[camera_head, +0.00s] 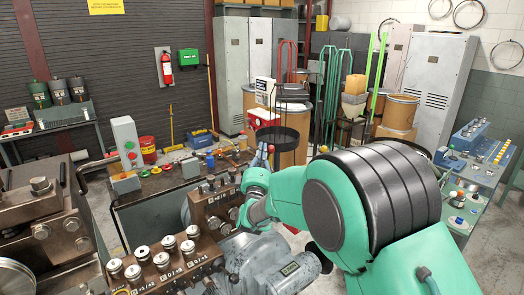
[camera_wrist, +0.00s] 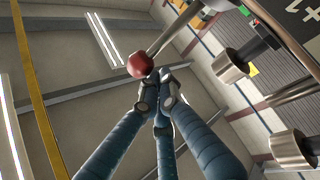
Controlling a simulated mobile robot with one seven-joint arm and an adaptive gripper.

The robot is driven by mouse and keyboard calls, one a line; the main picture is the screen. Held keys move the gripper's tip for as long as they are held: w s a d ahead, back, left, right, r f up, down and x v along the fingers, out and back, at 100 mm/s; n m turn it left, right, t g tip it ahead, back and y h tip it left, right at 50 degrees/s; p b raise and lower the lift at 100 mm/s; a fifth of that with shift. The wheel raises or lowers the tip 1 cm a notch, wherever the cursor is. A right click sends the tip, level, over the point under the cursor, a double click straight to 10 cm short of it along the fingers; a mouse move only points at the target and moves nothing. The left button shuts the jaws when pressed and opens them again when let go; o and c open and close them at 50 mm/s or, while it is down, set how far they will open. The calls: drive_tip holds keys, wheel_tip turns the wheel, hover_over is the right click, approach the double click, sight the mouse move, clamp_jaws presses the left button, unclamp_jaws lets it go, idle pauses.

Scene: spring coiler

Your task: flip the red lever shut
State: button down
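The red lever shows in the wrist view as a red ball knob (camera_wrist: 140,64) on a bare metal rod that runs to the upper right. My gripper (camera_wrist: 156,82) has its blue-grey fingers drawn together at the tips, with nothing seen between them. The tips are right beside the knob, overlapping its lower edge in the picture; I cannot tell if they touch. In the head view a small red knob (camera_head: 271,148) stands on a thin rod just above my green arm.
The coiler's brown block (camera_head: 163,268) carries several metal knobs in front of my arm. A second labelled block (camera_head: 212,203) stands close left of the wrist. A workbench (camera_head: 165,190) with a grey button box (camera_head: 127,145) lies behind. Metal knobs (camera_wrist: 233,65) show right in the wrist view.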

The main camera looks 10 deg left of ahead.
wheel_tip(320, 180, up, 2)
drive_tip(key=w+a, duration=0.2)
drive_tip(key=a, duration=0.1)
drive_tip(key=p+v, duration=0.1)
drive_tip(key=v, duration=0.9)
drive_tip(key=shift+f+p, duration=0.25)
drive_tip(key=shift+p, duration=0.1)
